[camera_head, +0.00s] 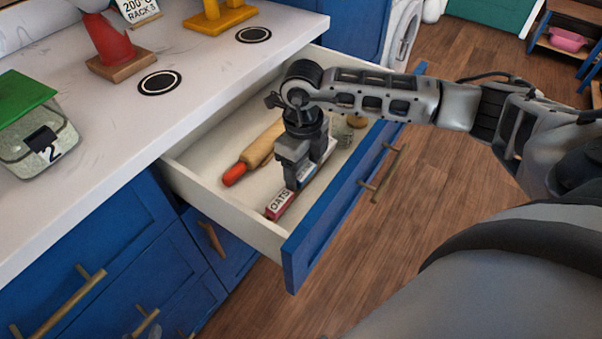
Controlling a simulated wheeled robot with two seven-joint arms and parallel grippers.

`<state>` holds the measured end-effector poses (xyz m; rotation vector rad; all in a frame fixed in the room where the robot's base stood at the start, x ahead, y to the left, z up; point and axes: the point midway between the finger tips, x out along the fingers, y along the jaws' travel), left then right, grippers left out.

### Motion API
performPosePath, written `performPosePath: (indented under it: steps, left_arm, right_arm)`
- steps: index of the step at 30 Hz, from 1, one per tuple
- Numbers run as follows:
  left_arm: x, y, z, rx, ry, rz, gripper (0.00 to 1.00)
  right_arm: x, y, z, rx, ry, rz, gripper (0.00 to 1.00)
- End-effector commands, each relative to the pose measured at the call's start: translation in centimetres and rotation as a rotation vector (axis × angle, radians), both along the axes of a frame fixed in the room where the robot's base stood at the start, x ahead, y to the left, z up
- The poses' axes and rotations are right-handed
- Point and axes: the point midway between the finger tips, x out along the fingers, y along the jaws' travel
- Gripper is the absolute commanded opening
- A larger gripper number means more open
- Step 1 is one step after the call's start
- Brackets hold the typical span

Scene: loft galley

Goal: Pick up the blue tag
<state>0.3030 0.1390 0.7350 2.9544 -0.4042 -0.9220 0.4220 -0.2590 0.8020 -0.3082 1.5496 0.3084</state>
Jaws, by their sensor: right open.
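The blue tag (307,173) lies in the open drawer, its white-labelled face partly hidden by my right gripper (301,178). That gripper points down into the drawer, with its jaws right at the blue tag. Its fingers are open; whether they touch the tag cannot be told. A red tag marked OATS (279,204) lies just in front of it, close to the drawer's front corner. My left gripper is not in view.
A rolling pin (257,154) with a red handle lies in the drawer left of the gripper. A small jar (342,131) is behind it to the right. Drawer walls (222,208) surround them. The white counter (110,140) holds a green-lidded container (35,135).

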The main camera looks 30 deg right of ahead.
Motion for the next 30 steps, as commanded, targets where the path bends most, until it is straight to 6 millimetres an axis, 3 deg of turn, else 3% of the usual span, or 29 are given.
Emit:
performPosePath:
  steps: [4, 11, 12, 15, 16, 25, 30]
  left_arm:
    - [0.0, 0.0, -0.2, 0.002, 0.004, 0.0, 0.36]
    - [-0.1, 0.0, -0.4, 0.005, 0.007, -0.002, 0.36]
    - [-0.1, 0.0, -0.4, 0.005, 0.007, -0.002, 0.36]
    - [-0.1, 0.1, -0.4, 0.005, 0.007, -0.002, 0.36]
    - [-0.1, 0.1, -0.4, 0.005, 0.007, -0.002, 0.36]
    - [0.0, 0.0, -0.2, 0.004, 0.004, -0.003, 0.36]
    - [0.1, 0.0, 0.0, 0.003, -0.001, -0.002, 0.36]
  right_arm:
    - [0.0, 0.0, -1.6, 0.001, 0.001, -0.001, 0.65]
    - [0.0, 0.0, -1.9, 0.0, -0.001, -0.001, 0.65]
    - [0.0, 0.0, -1.9, 0.0, -0.001, -0.001, 0.63]
    - [0.0, 0.0, -1.9, 0.0, -0.001, -0.001, 0.35]
    - [0.0, 0.0, -1.9, 0.0, -0.001, -0.001, 0.33]
    - [0.1, 0.0, -1.6, 0.001, -0.002, -0.001, 0.32]
    - [0.2, 0.0, 0.7, 0.0, -0.006, 0.001, 0.32]
